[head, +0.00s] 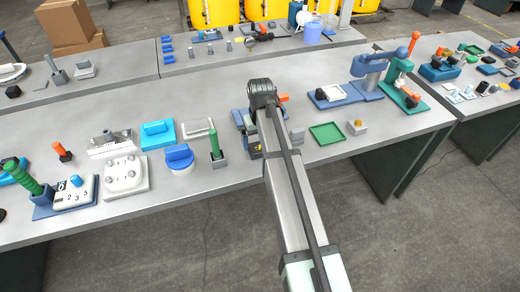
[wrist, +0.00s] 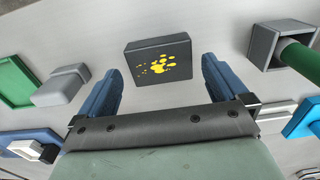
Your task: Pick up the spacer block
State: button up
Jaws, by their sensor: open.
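A dark grey rectangular block (wrist: 158,60) with yellow blotches lies on the bench in the wrist view; it looks like the spacer block. My gripper (wrist: 160,67) is open, with one blue finger towards each side of the block and visible gaps between. The fingertips reach about level with the block's lower part in the picture; their height above the bench is hard to judge. In the head view the block (head: 255,152) is partly hidden by my arm, and my gripper (head: 243,126) shows only in part beside the wrist.
A grey block with a paler top (wrist: 60,88) and a green tray (head: 327,133) lie to one side. On the other, a green cylinder (head: 214,141) stands in a grey holder (wrist: 272,45). Bare bench surrounds the dark block.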

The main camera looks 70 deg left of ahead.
aim_at(260, 150)
notch_tip(260, 150, down, 4)
jog(key=shift+a+r, duration=0.15)
jog(key=shift+r, duration=0.05)
jog(key=c, duration=1.2)
